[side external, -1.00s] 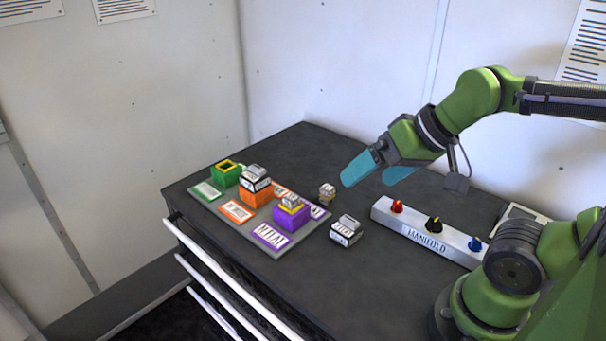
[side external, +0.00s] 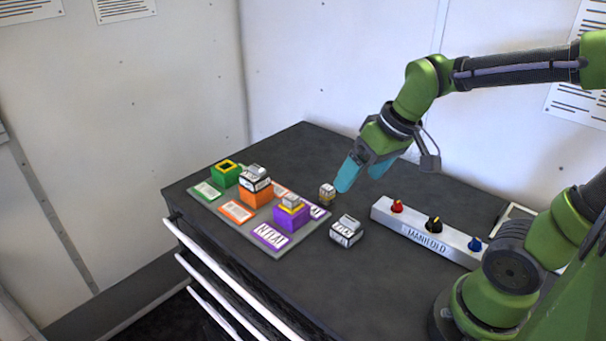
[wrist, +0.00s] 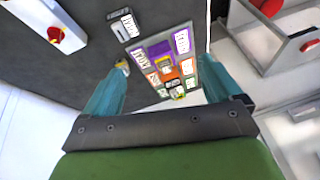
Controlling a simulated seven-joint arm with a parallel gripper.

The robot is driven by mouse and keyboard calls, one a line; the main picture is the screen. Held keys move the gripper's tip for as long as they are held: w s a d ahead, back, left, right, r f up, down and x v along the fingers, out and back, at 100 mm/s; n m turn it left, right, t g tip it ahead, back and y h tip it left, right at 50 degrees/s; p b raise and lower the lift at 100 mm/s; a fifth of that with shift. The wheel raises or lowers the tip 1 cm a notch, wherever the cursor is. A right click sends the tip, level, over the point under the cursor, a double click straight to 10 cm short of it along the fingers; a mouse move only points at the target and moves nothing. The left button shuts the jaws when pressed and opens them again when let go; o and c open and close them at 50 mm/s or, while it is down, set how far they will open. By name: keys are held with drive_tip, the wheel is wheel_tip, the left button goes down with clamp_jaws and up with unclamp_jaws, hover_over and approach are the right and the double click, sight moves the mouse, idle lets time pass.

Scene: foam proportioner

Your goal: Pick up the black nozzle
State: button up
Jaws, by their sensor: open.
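The black nozzle (side external: 433,223) stands upright in the middle of the silver manifold block (side external: 402,230), between a red nozzle (side external: 397,206) and a blue nozzle (side external: 475,243). My gripper (side external: 361,183) is open and empty, pointing down above the table to the left of and behind the manifold. Its blue fingers also show in the wrist view (wrist: 165,66). There, part of the manifold (wrist: 38,12) with the red nozzle (wrist: 55,35) shows at the upper left. The black nozzle is not visible in the wrist view.
A small grey-and-yellow block (side external: 327,193) lies close to my left finger. A white-and-black labelled block (side external: 346,231) lies left of the manifold. A grey mat (side external: 278,250) at the left holds green, orange and purple blocks. The dark table's back is clear.

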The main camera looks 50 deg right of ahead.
sight(348, 220)
drive_tip(key=w+d+f+n+g+h, duration=0.1)
drive_tip(key=w+d+f+n+g, duration=0.15)
drive_tip(key=n, duration=0.65)
drive_tip(key=w+d+f+n+g, duration=0.1)
drive_tip(key=w+d+n+g, duration=0.2)
drive_tip(key=n, duration=0.7)
drive_tip(key=shift+t, duration=0.55)
drive_tip(key=f, duration=1.1)
drive_tip(key=shift+w+d+f, duration=0.15)
drive_tip(key=shift+d+f, duration=0.15)
drive_tip(key=shift+f, duration=0.05)
drive_tip(key=shift+a+f, duration=0.15)
drive_tip(key=shift+f, duration=1.15)
drive_tip(key=shift+a+f, duration=0.1)
drive_tip(key=shift+f, duration=1.2)
drive_tip(key=c, duration=1.2)
drive_tip(key=shift+r, duration=0.1)
